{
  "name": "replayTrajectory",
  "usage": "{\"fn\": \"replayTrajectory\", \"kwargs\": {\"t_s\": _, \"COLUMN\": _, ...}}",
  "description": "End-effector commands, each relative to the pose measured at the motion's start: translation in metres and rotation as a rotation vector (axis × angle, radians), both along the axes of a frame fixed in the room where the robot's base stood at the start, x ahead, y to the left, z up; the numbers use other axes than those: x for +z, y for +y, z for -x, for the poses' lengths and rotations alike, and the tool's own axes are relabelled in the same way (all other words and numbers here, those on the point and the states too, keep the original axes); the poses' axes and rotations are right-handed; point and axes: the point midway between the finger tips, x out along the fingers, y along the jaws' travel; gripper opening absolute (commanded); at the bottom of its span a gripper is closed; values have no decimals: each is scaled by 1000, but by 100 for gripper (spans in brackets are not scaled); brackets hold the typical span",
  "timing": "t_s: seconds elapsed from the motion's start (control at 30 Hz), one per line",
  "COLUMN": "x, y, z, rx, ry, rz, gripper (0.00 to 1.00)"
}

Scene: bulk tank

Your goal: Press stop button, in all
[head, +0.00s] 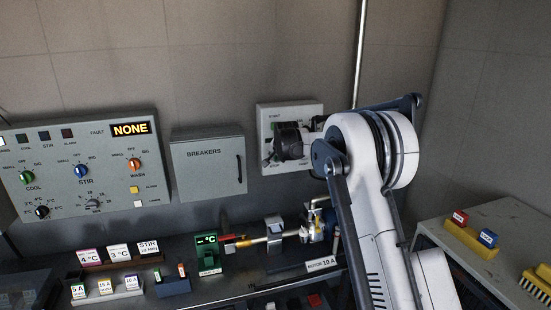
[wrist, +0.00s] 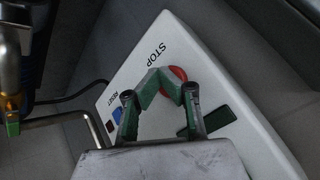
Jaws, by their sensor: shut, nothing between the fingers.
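The white control box is on the back wall in the head view (head: 312,108), with its middle hidden by my gripper (head: 278,155). In the wrist view the same box (wrist: 235,90) fills the middle, tilted, with the word STOP printed on it. The red stop button (wrist: 181,73) is below that word, partly hidden by my fingers. My gripper (wrist: 160,76) is shut and empty, its green fingertips together beside the red button in the picture. I cannot tell whether they touch it.
A blue button (wrist: 118,113) marked RESET is on the same box. A grey BREAKERS box (head: 207,165) and the dial panel (head: 70,165), whose display reads NONE, are to the left. Pipe fittings (head: 275,235) and label blocks (head: 118,252) stand on the bench below.

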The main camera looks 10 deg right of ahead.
Motion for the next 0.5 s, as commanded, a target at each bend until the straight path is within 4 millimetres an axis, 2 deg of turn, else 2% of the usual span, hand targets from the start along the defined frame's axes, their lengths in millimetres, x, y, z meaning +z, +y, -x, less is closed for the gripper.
{"fn": "replayTrajectory", "kwargs": {"t_s": 0.5, "x": -1, "y": -2, "z": 17, "rx": 0, "ry": 0, "rz": 0, "gripper": 0}}
